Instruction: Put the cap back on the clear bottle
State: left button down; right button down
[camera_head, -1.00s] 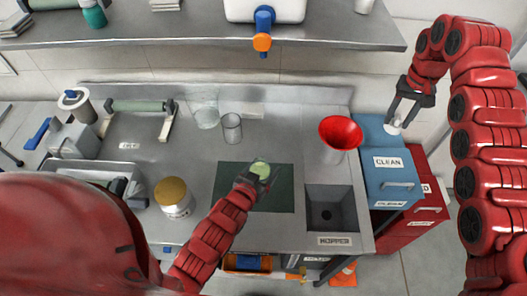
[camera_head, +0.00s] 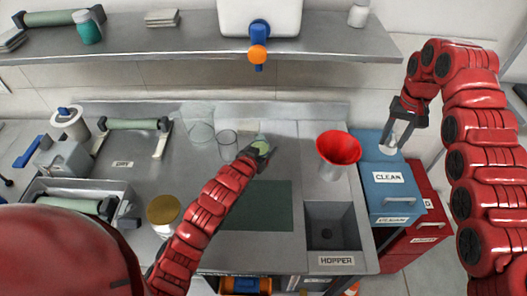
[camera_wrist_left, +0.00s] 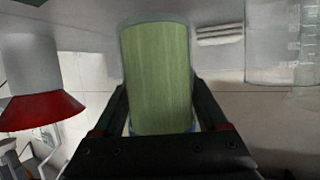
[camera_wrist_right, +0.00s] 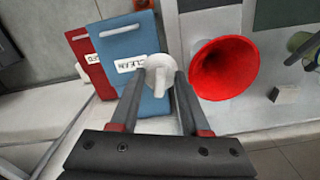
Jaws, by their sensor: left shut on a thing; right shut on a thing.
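My left gripper (camera_head: 260,152) is shut on a clear bottle with green contents (camera_head: 262,141), held beyond the far edge of the dark green mat. In the left wrist view the bottle (camera_wrist_left: 160,75) fills the space between the fingers; its mouth cannot be made out. My right gripper (camera_head: 401,118) is shut on a small white piece (camera_head: 388,147), probably the cap, by the top of the blue cabinet. The piece (camera_wrist_right: 158,72) shows between the fingertips in the right wrist view. Whether it touches the cabinet is unclear. The bottle and white piece are far apart.
A red funnel (camera_head: 338,147) stands between the two grippers. Two clear beakers (camera_head: 199,125) (camera_head: 228,144) stand just left of the bottle. The green mat (camera_head: 258,212) is bare. A hopper basin (camera_head: 332,228) lies at right. A shelf with a white tank (camera_head: 259,17) overhangs the back.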

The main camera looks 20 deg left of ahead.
pick_arm(q)
jog(key=shift+w+r, duration=0.1)
jog(key=shift+w, duration=0.05)
pick_arm(e)
jog(key=shift+r, duration=0.1)
jog(key=shift+s, duration=0.1)
